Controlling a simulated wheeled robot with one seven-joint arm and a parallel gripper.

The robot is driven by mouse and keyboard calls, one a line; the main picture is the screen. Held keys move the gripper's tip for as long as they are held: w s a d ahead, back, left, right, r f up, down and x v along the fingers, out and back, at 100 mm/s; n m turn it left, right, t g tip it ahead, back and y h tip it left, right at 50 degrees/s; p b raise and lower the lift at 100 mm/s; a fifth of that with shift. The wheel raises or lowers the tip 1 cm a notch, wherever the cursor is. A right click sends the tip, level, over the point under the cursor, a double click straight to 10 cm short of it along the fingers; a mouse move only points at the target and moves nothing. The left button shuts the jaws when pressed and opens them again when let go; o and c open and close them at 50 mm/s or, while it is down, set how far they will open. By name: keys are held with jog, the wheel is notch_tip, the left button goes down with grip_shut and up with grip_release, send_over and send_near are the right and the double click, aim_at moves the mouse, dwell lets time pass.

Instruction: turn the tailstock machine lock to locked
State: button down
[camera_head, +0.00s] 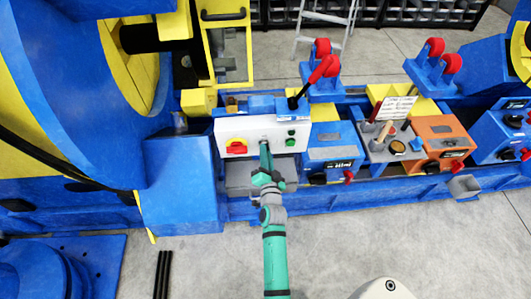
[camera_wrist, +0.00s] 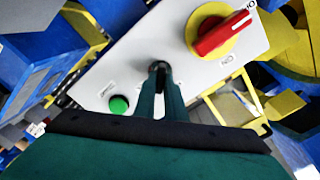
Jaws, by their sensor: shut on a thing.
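A white control panel (camera_head: 222,128) stands at the middle of the machine bed, and its face fills much of the wrist view (camera_wrist: 130,52). My gripper (camera_head: 264,146) reaches its face. In the wrist view, the fingers (camera_wrist: 160,72) are closed together around a small dark part, which I take to be the lock (camera_wrist: 160,65). The fingertips mostly hide it, so its turned position cannot be read. A red rotary switch on a yellow disc (camera_head: 236,146) is to its left in the head view, and a green button (camera_head: 291,142) to its right.
A red-tipped lever (camera_head: 319,70) rises behind the panel. Blue (camera_head: 332,152) and orange (camera_head: 441,135) control boxes stand to the right. A large blue and yellow positioner (camera_head: 85,75) fills the left. The grey floor (camera_head: 400,230) in front is mostly clear.

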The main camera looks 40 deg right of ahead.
jog(key=shift+s+d+f+m, duration=0.1)
jog(key=shift+m, duration=2.05)
jog(key=shift+f+m, duration=0.1)
jog(key=shift+m, duration=2.05)
jog(key=c, duration=1.8)
grip_release()
jog(key=v, duration=1)
jog(key=shift+s+a, duration=0.3)
jog(key=shift+f, duration=0.1)
